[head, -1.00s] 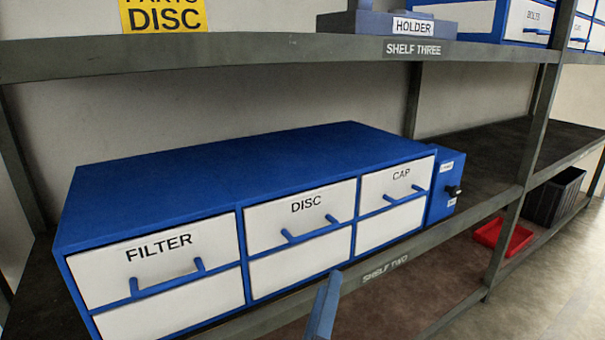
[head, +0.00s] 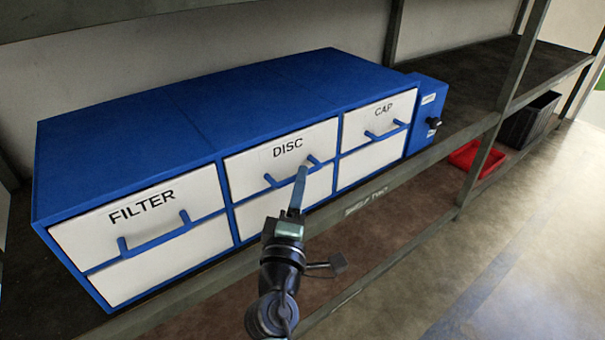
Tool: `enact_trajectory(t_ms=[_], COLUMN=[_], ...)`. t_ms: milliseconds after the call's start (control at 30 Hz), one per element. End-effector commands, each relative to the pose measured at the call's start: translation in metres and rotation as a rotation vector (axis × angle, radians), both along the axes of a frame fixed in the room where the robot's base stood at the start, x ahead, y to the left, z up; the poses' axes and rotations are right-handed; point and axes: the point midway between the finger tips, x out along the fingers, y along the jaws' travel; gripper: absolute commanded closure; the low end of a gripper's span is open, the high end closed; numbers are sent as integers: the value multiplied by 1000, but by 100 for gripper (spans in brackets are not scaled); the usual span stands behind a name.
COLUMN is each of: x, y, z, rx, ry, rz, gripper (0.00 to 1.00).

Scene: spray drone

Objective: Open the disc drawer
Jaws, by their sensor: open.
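The disc drawer (head: 265,158) is the upper middle white drawer of the blue cabinet (head: 190,110), labelled DISC, and it is closed. Its blue bar handle (head: 285,180) runs along the drawer's lower part. My gripper (head: 300,185) reaches up from below, with its blue finger tip close to the right end of this handle. I cannot tell whether it touches the handle. The gripper is open, though only one finger shows clearly. It hides part of the lower drawer and the cabinet edge.
The FILTER drawer (head: 150,215) is at left and the CAP drawer (head: 375,122) at right, both closed. A blue box with a black knob (head: 428,120) adjoins the cabinet. The shelf's front rail (head: 365,203) runs below. A red tray (head: 475,160) and a black crate (head: 530,120) sit lower right.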

Motion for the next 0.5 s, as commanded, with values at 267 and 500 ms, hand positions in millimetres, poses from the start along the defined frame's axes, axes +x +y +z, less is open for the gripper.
enact_trajectory(t_ms=[267,500], x=[28,31], y=[-5,-6], z=[4,5], rx=[0,1], ry=[-1,0], rz=[-1,-1], gripper=[55,55])
